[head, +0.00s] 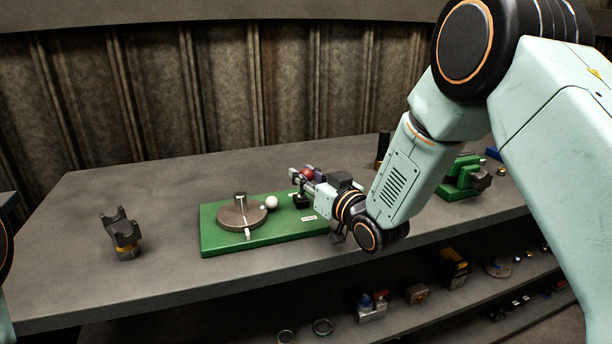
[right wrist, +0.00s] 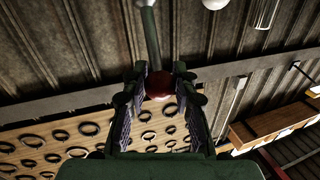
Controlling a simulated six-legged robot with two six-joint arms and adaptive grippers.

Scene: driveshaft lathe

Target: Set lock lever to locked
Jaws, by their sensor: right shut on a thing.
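A green fixture base (head: 215,240) lies on the bench, with a round brown-grey disc (head: 240,216) on it. A white ball knob (head: 272,202) stands beside the disc. A red ball knob (head: 307,174) is at the far right of the fixture. My right gripper (head: 303,180) is shut on this red knob. In the right wrist view the red knob (right wrist: 160,86) sits between the two fingers, on a grey rod (right wrist: 150,35). I take it as the lock lever's knob; its lower part is hidden by my gripper. My left gripper is out of view.
A dark forked part (head: 122,236) with a yellow band stands on the bench at left. Another green fixture (head: 462,178) stands at right behind my arm. A small pale label (head: 309,217) on the base is unreadable. A lower shelf (head: 400,318) holds small parts.

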